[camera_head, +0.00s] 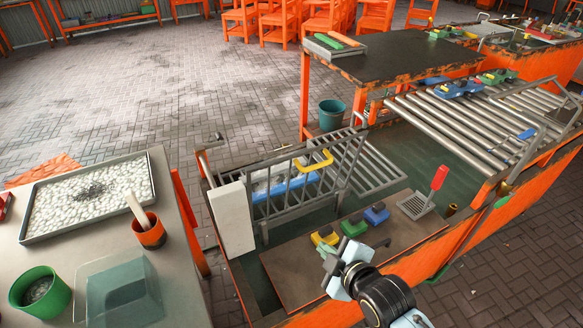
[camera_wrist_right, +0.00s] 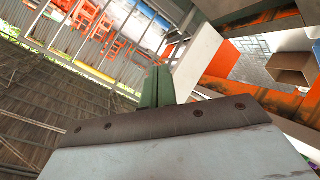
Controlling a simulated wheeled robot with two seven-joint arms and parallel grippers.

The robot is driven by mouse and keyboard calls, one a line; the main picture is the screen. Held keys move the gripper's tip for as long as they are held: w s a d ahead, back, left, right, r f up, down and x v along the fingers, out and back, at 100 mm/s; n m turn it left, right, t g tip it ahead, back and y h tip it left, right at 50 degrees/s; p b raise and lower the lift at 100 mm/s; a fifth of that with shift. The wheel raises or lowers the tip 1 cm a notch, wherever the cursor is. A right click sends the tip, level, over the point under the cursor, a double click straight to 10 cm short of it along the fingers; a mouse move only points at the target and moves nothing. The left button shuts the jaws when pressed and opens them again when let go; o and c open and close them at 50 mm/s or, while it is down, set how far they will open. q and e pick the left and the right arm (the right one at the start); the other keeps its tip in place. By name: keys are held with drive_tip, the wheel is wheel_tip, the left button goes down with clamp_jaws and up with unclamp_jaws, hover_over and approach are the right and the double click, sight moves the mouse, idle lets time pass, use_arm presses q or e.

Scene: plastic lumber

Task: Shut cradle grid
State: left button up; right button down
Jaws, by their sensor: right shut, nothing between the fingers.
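The cradle grid (camera_head: 337,183), a grey barred frame with a yellow handle (camera_head: 318,160), stands steeply upright at the middle of the head view. A blue and white piece (camera_head: 285,185) shows behind its bars. I cannot tell whether the grid is latched. My right gripper (camera_head: 329,264) is below and in front of the grid, apart from the handle, shut and empty. Its closed fingers (camera_wrist_right: 157,87) also show in the right wrist view. My left gripper is not in view.
A white panel (camera_head: 232,219) stands left of the grid. A roller rack (camera_head: 460,130) is at the right, and a teal bucket (camera_head: 332,113) is behind.

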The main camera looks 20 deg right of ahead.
drive_tip(key=w+r+n+t, duration=0.4)
drive_tip(key=w+n+t, duration=0.2)
drive_tip(key=n, duration=0.1)
drive_tip(key=n+t+y, duration=0.1)
drive_tip(key=t, duration=0.1)
approach(286, 159)
drive_tip(key=x, duration=0.7)
drive_tip(key=shift+s, duration=0.1)
drive_tip(key=shift+r, duration=0.15)
